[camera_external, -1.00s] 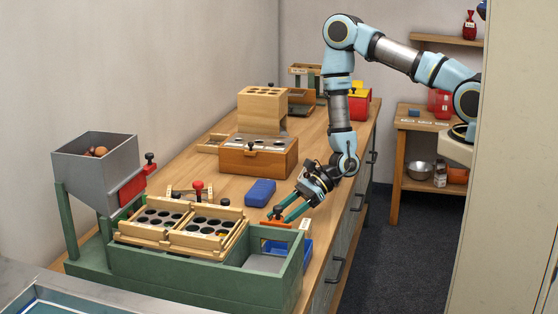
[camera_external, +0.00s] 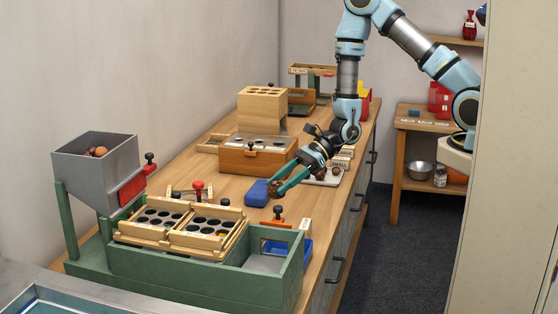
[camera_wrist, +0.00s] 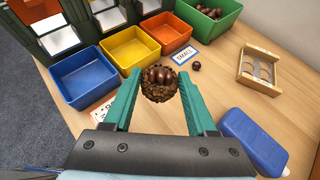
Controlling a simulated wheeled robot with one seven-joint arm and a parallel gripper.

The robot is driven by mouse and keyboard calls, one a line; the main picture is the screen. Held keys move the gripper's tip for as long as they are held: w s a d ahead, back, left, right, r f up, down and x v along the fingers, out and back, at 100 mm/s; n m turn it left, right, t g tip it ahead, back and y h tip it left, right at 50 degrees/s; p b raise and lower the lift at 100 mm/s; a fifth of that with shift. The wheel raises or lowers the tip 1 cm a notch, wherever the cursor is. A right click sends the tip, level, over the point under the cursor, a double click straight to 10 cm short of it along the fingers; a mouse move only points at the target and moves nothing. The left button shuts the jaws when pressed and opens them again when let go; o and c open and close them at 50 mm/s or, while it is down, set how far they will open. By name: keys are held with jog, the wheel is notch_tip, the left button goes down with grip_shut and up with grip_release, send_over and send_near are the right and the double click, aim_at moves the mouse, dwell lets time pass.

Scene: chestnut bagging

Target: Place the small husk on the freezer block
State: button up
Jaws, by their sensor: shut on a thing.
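My gripper (camera_external: 280,183) is shut on a brown, spiny husk (camera_wrist: 158,88) with dark glossy chestnuts showing in its open top. The husk sits between the two green fingertips (camera_wrist: 158,80) in the wrist view. In the external view the husk (camera_external: 274,189) is small and partly covered by the fingers. The blue freezer block (camera_external: 256,193) lies on the wooden table, just left of the fingertips in that view. In the wrist view the block (camera_wrist: 254,143) lies right of the gripper, and its top is bare. The husk is apart from the block there.
A green frame with wooden hole trays (camera_external: 190,226) stands in front, with a grey hopper (camera_external: 95,160) at left. A wooden box (camera_external: 256,158) is behind the block. A pale tray (camera_external: 326,180) with brown items lies beside the gripper. The wrist view shows coloured bins (camera_wrist: 130,48) and a loose chestnut (camera_wrist: 196,66).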

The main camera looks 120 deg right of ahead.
jog(key=d+r+b, duration=0.2)
jog(key=d+b, duration=0.2)
jog(key=d, duration=0.6)
jog(key=b, duration=0.1)
send_over(265, 186)
notch_tip(265, 186, down, 3)
jog(key=shift+s+d+f, duration=0.1)
jog(key=shift+s+f, duration=0.05)
jog(key=shift+f+p, duration=0.3)
jog(key=shift+f, duration=2.05)
jog(key=shift+f, duration=0.15)
jog(key=o, duration=1.3)
jog(key=shift+o, duration=0.2)
